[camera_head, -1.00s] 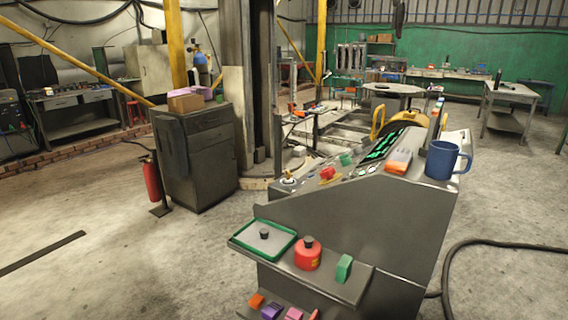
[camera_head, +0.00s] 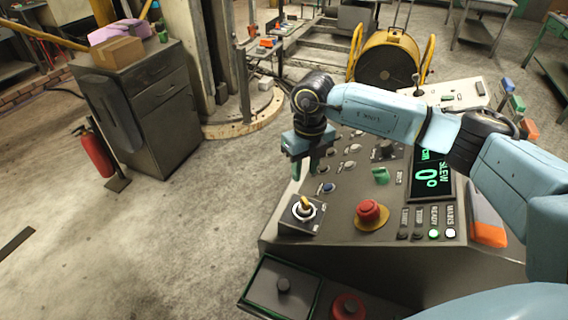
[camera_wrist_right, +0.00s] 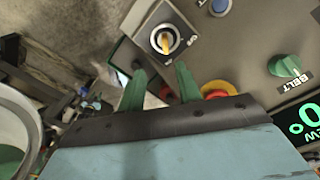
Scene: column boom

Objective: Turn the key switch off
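The key switch (camera_head: 303,211) sits on a square plate at the near left corner of the console's sloping top. Its yellow key stands in a round white-ringed collar. In the right wrist view the key switch (camera_wrist_right: 165,40) lies beyond the fingertips, with clear space between. My right gripper (camera_head: 304,175) hangs over the console's left edge, just behind the key switch in the head view. In the right wrist view its two green fingers (camera_wrist_right: 160,76) are apart with nothing between them. My left gripper is not in view.
A red emergency button (camera_head: 368,212) on a yellow base is right of the key switch. A green knob (camera_head: 380,176), a blue button (camera_head: 327,188) and a display (camera_head: 430,172) are on the panel. A green-rimmed tray (camera_head: 262,292) is below. Open floor lies left.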

